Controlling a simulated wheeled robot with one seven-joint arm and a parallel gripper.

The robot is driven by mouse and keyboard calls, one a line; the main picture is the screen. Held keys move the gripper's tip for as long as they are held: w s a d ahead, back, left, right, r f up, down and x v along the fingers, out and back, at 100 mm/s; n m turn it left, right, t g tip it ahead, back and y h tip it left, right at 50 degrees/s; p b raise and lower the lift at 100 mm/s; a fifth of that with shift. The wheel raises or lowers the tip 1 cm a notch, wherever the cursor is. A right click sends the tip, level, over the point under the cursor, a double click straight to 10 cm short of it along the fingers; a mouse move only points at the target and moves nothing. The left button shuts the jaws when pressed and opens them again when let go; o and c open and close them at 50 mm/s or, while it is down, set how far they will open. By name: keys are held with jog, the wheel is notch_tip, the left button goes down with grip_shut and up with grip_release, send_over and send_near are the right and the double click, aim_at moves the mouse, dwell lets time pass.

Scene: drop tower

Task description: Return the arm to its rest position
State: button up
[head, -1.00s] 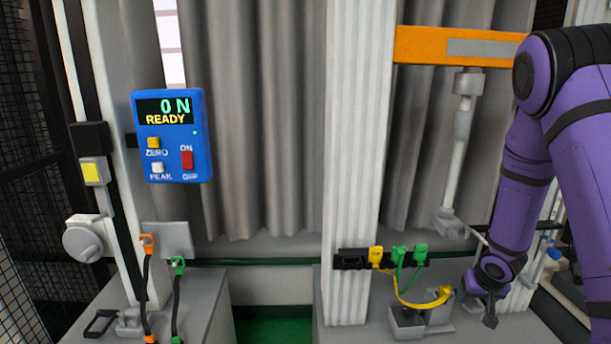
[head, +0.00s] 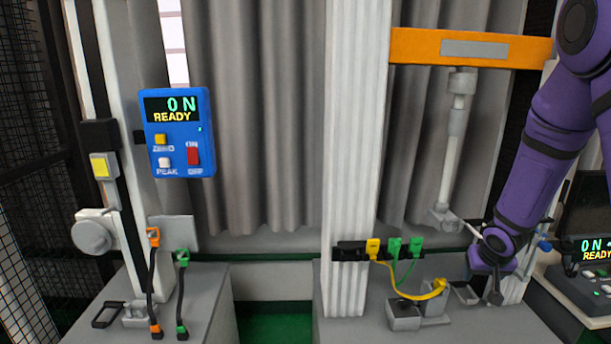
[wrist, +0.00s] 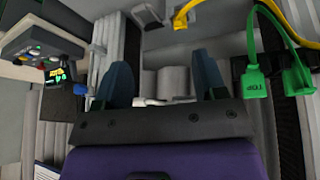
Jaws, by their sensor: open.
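My purple arm (head: 540,165) reaches down from the upper right in the head view. My gripper (head: 494,292) hangs at its lower end, in front of the right grey block and right of the small grey fixture. In the wrist view my gripper (wrist: 165,88) shows two dark fingers spread apart with nothing between them. The gripper is open and empty. The fingertips are small in the head view.
Yellow (head: 373,248) and green (head: 394,247) connectors sit in a black strip left of my gripper. A yellow cable (head: 425,295) curves beside it. A grey hanging rod (head: 452,150) stands close by. A console (head: 590,280) is at right. A blue meter (head: 178,133) reads 0 N READY.

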jog(key=s+a+f+v, duration=0.1)
jog(key=s+a+v, duration=0.1)
jog(key=v, duration=2.2)
jog(key=s+a+r+n+y, duration=0.1)
jog(key=s+a+r, duration=0.2)
jog(key=s, duration=0.6)
jog(key=s+a+r+n, duration=0.1)
jog(key=s+a+r, duration=0.3)
jog(key=s, duration=0.5)
jog(key=shift+a+r+y, duration=0.35)
jog(key=shift+a+y, duration=0.05)
jog(key=shift+a, duration=0.1)
jog(key=shift+w, duration=0.1)
jog(key=shift+c, duration=0.5)
